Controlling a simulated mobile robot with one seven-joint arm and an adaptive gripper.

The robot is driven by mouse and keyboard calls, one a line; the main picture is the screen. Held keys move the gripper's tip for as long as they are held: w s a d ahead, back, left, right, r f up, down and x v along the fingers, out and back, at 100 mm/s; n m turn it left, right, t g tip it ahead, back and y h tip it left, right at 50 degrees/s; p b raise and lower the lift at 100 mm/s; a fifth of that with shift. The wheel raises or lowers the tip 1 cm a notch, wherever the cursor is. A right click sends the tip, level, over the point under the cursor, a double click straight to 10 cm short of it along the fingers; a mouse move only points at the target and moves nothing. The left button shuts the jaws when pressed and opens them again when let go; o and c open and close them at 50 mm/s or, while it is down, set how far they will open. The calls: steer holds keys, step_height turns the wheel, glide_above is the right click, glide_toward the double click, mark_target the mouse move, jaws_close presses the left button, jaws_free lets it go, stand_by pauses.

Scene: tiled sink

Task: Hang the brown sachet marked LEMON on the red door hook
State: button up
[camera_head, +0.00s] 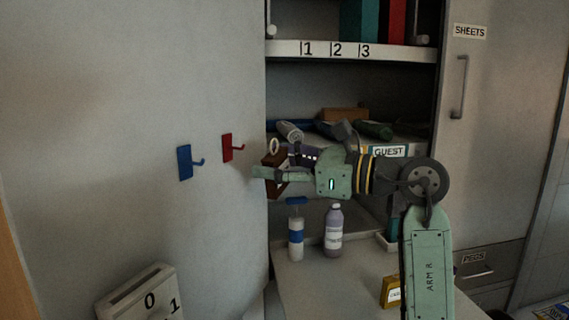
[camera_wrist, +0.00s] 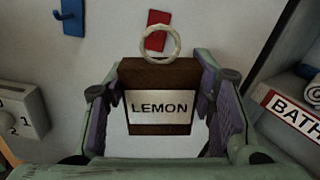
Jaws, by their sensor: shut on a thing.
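The brown sachet (camera_wrist: 158,78) has a white LEMON label and a pale ring at its top. My gripper (camera_wrist: 160,105) is shut on the sachet and holds it upright, ring uppermost. In the head view my gripper (camera_head: 268,174) holds the sachet (camera_head: 275,186) in the air, to the right of the red door hook (camera_head: 232,148). The red hook also shows in the wrist view (camera_wrist: 156,30), behind the ring and partly hidden by it. The ring looks apart from the hook in the head view.
A blue hook (camera_head: 186,163) is on the same door, left of the red one. A white bottle (camera_head: 296,236) and a purple bottle (camera_head: 334,232) stand on the counter below my gripper. A numbered box (camera_head: 142,297) is at lower left. A shelf (camera_head: 350,51) is above.

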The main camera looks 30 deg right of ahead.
mark_target(230, 165)
steer(key=shift+f+x, duration=0.2)
steer(key=shift+x, duration=2.9)
steer(key=shift+w+a+f+b, duration=0.35)
steer(key=shift+w+f, duration=0.1)
steer(key=shift+f, duration=0.1)
steer(key=o, duration=1.2)
steer(key=shift+w+a, duration=0.1)
steer(key=v, duration=1.2)
